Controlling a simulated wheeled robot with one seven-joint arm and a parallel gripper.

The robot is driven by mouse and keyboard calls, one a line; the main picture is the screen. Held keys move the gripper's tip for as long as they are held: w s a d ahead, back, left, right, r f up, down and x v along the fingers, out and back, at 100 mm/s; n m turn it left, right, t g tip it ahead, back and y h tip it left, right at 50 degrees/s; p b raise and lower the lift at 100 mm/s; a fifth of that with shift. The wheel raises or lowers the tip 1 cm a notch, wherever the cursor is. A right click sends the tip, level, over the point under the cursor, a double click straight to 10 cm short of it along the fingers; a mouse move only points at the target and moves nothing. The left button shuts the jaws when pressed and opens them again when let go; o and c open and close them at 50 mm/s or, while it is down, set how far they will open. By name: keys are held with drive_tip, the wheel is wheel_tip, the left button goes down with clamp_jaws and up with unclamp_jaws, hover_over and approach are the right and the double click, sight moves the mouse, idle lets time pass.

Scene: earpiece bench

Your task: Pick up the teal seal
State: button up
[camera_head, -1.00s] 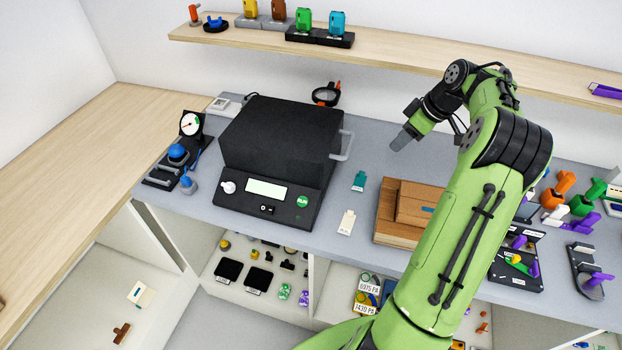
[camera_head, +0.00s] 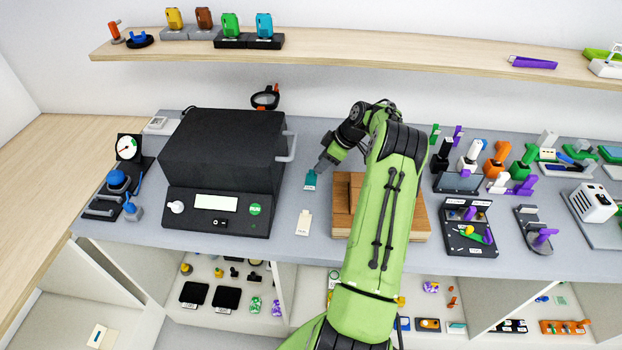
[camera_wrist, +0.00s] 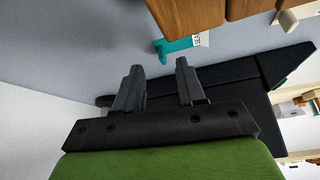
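The teal seal (camera_head: 311,178), with a white label at its near end, lies flat on the grey bench between the black machine and the wooden box. In the wrist view the teal seal (camera_wrist: 176,46) shows just beyond the fingertips. My gripper (camera_wrist: 158,66) is open, with its two dark fingers apart and nothing between them. In the head view my gripper (camera_head: 321,166) is close to the far end of the seal, seemingly above the bench. Whether it touches the seal cannot be told.
The black machine (camera_head: 222,150) with its grey side handle (camera_head: 288,147) stands left of the seal. The wooden box (camera_head: 343,200) is close on the right. A white tag-shaped piece (camera_head: 303,223) lies nearer the bench's front. A wooden shelf (camera_head: 350,60) runs above the back.

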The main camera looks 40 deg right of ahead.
sight(316, 176)
drive_tip(key=x, duration=0.4)
drive_tip(key=shift+w+a+f, duration=0.15)
drive_tip(key=shift+a, duration=0.05)
clamp_jaws()
drive_tip(key=shift+r, duration=0.2)
